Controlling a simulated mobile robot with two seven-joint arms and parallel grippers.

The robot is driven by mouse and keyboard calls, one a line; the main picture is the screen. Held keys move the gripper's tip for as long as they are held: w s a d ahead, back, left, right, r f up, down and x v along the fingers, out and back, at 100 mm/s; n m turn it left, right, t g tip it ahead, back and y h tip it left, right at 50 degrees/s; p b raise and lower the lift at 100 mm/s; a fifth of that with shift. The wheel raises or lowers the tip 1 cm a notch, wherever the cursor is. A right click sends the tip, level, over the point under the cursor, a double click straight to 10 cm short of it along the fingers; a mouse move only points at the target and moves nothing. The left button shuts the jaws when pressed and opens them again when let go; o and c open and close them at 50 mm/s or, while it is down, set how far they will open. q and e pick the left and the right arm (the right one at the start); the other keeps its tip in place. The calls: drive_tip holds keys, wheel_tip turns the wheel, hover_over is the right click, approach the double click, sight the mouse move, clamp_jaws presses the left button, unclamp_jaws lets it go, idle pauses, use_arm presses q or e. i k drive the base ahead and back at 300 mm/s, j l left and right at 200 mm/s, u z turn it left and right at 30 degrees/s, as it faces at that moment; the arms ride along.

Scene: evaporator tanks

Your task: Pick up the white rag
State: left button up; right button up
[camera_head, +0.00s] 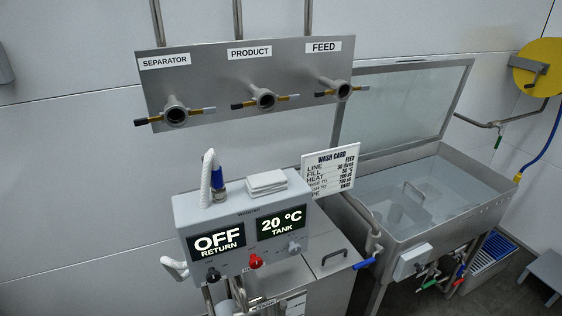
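A folded white rag (266,182) lies flat on top of the grey control box (188,208), toward the right of its upper face. It looks like a small stack of folded layers, and nothing covers it. Neither of my grippers can be made out in the head view.
A white hose with a blue fitting (217,184) stands left of the rag. A wash card (330,173) is just right of it. Three labelled valve ports on a steel panel (212,76) hang above. A water-filled tank (425,190) with a raised lid is at right.

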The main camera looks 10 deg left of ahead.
sight(266, 184)
drive_tip(key=i+l+u, duration=0.1)
drive_tip(key=l, duration=0.3)
drive_tip(key=i+l+u, duration=0.1)
drive_tip(key=i+l, duration=0.25)
drive_tip(key=u, duration=1.4)
